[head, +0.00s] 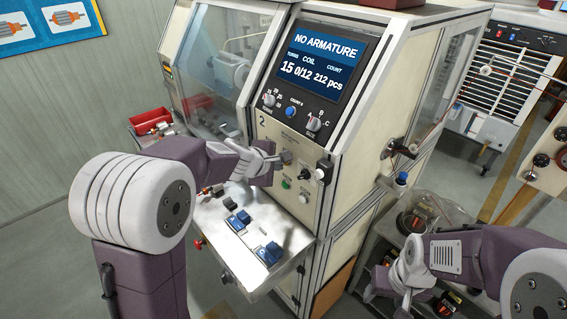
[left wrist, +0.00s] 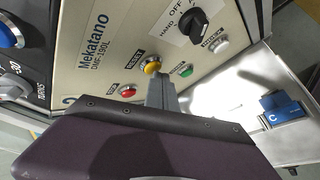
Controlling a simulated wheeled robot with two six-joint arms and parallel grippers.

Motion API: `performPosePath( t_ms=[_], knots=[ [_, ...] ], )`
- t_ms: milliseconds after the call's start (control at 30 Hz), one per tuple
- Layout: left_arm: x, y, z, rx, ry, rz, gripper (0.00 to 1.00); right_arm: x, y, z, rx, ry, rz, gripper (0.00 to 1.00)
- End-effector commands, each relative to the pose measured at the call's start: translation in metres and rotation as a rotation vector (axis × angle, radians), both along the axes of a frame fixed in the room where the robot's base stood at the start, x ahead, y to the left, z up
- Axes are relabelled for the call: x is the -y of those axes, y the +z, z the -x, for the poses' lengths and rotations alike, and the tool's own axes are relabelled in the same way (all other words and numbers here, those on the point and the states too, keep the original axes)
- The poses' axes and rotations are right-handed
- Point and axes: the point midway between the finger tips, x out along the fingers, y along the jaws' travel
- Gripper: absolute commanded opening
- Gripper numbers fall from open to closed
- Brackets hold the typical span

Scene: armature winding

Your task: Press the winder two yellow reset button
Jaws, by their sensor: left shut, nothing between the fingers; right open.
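The winder two panel (head: 283,130) carries a big "2" and a screen (head: 321,62) reading "NO ARMATURE". In the left wrist view the yellow button (left wrist: 152,66) shows on the panel, between a red button (left wrist: 128,91) and a green button (left wrist: 186,70). My left gripper (head: 283,158) is shut and empty, its tips at the panel. In the left wrist view the fingertips (left wrist: 160,82) are right by the yellow button; I cannot tell whether they touch it. In the head view the gripper hides it. My right gripper (head: 382,295) is open, low at the right.
A black selector knob (left wrist: 192,22) stands out near the buttons. A metal shelf (head: 222,225) with blue blocks (head: 268,254) is below the panel. A red bin (head: 151,121) is at the left.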

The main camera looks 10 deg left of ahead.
Motion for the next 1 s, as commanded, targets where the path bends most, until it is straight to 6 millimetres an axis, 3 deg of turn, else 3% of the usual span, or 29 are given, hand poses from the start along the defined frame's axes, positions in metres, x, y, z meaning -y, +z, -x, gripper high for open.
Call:
performPosePath(
  t_ms=[500,1000],
  knots=[
    [-0.034,-0.001,0.043,0.002,0.002,0.001,0.0,0.0,-0.022,0.0,0.0,0.0,0.0,0.59],
    [-0.037,0.0,0.047,0.0,0.0,0.0,0.0,0.0,-0.022,0.0,0.0,0.0,0.0,0.59]
  ],
)
